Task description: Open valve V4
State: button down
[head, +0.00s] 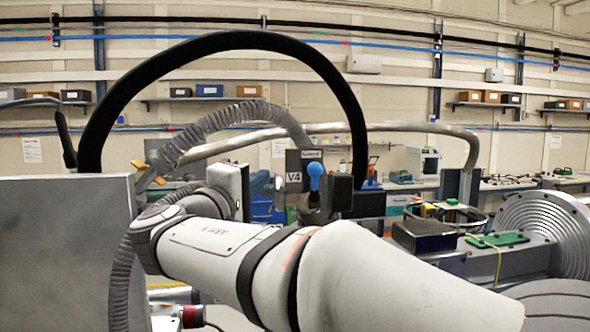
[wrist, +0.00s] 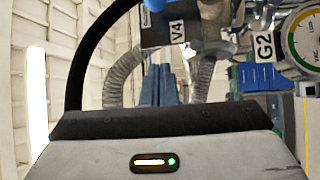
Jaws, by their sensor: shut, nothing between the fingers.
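Valve V4 (head: 293,170) is a dark block with a white V4 label, near the middle of the head view. A lever with a blue knob (head: 315,171) stands upright at its right side. In the wrist view the V4 block (wrist: 156,30) is at the top, with part of the blue knob (wrist: 156,4) cut off by the upper edge. My gripper (wrist: 161,70) shows as dark blue fingers close together, shut and empty, below the V4 block in the picture. I cannot tell whether it touches anything. My arm hides the area below the valve in the head view.
A round gauge (wrist: 303,35) with a G2 label is right of V4 in the wrist view. A black hose (head: 240,42) arches over the valve, and a grey corrugated hose (head: 225,118) runs behind my arm. A grey metal block (head: 65,250) stands at left.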

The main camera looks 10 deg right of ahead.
aim_at(315, 186)
jog(key=w+d+p, duration=0.4)
jog(key=d+p, duration=0.1)
jog(key=d, duration=0.3)
jog(key=shift+w+r+p, duration=0.2)
jog(key=shift+r+p, duration=0.15)
jog(key=shift+r, duration=0.1)
